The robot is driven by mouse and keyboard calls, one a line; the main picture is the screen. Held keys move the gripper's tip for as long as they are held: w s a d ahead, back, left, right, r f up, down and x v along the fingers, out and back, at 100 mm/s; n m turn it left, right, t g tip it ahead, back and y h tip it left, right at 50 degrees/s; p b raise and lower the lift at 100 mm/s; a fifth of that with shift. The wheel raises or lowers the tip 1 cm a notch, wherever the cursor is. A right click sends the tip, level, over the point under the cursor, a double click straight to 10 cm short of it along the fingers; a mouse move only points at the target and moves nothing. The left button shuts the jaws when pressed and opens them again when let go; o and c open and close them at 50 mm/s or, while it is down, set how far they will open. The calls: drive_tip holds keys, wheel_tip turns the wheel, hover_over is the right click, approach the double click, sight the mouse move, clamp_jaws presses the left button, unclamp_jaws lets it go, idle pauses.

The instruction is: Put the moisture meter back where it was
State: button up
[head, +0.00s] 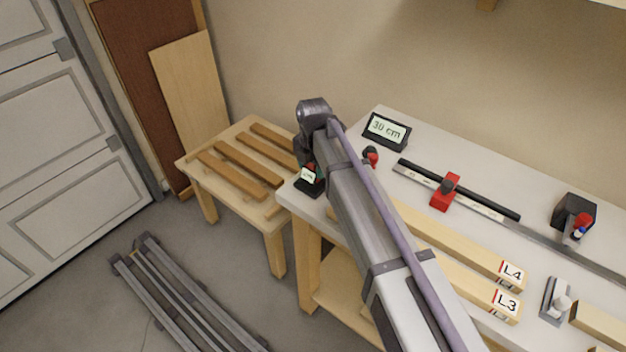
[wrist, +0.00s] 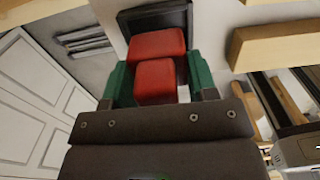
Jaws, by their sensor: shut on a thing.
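My gripper (wrist: 159,82) has its green fingertips on either side of a red block-like body in the wrist view, which I take to be the moisture meter (wrist: 157,50). A black frame-like part lies just beyond the red body. In the head view the meter (head: 308,178) shows as a small dark thing with a pale lit screen and some red, at the bench's left front corner. My arm partly hides it there. I cannot tell whether it touches the bench top.
The white-topped bench (head: 450,166) carries a "30 cm" display (head: 387,130), a small red-and-black item (head: 371,156), a rail with a red slider (head: 445,192), and timber pieces marked L4 (head: 512,274) and L3 (head: 507,304). A low slatted wooden table (head: 190,163) stands left.

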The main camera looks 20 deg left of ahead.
wheel_tip(320, 180, down, 3)
drive_tip(key=shift+r+b, duration=0.1)
drive_tip(key=shift+b, duration=0.55)
drive_tip(key=shift+r, duration=0.2)
drive_tip(key=shift+c, duration=0.4)
drive_tip(key=shift+f, duration=0.15)
drive_tip(key=o, duration=1.1)
wheel_tip(320, 180, up, 13)
drive_tip(key=p, duration=1.3)
drive_tip(key=shift+f, duration=0.35)
